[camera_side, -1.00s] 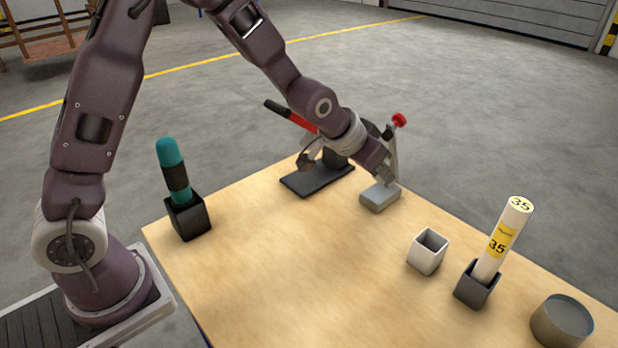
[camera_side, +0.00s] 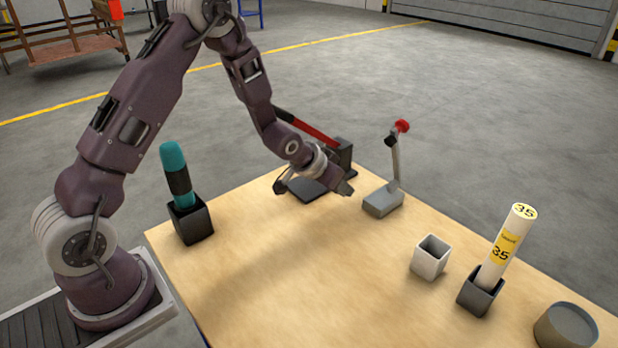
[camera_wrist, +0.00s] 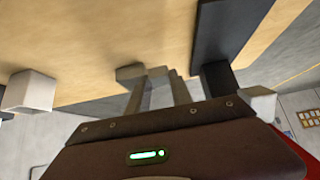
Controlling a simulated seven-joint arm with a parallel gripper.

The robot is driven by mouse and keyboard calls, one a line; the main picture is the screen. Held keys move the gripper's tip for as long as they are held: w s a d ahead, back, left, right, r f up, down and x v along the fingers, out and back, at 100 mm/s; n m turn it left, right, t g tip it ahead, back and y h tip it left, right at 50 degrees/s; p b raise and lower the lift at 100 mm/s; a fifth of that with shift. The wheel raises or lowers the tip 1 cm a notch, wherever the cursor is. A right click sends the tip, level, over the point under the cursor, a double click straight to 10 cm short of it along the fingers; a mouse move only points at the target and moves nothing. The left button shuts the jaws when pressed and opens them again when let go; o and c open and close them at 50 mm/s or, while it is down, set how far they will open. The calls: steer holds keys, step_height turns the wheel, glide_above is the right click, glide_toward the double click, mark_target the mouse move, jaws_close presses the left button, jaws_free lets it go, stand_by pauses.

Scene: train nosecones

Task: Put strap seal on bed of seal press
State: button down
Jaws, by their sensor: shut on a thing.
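My gripper (camera_side: 343,187) is in the air over the table, between the black plate and the grey block. In the wrist view my gripper (camera_wrist: 158,80) is shut on a small grey piece (camera_wrist: 158,71), which looks like the strap seal; its shape is hard to make out. A black plate (camera_side: 308,192) with a dark upright and a red lever (camera_side: 313,131) stands behind my gripper, partly hidden by it. A grey block (camera_side: 381,203) with a red-knobbed upright lever (camera_side: 396,160) stands just to the right, apart from my gripper. Which of the two is the seal press is not marked.
A white open box (camera_side: 431,258), a dark holder with a white tube (camera_side: 500,250) marked 35, and a round grey tin (camera_side: 566,328) stand at the right. A teal-topped tool (camera_side: 174,172) stands in a black holder at the left. The table's middle is clear.

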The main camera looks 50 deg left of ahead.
glide_above(307, 185)
steer(key=shift+w, duration=0.1)
steer(key=shift+f, duration=1.75)
steer(key=shift+f, duration=0.1)
steer(key=c, duration=1.1)
jaws_free()
steer(key=shift+c, duration=0.2)
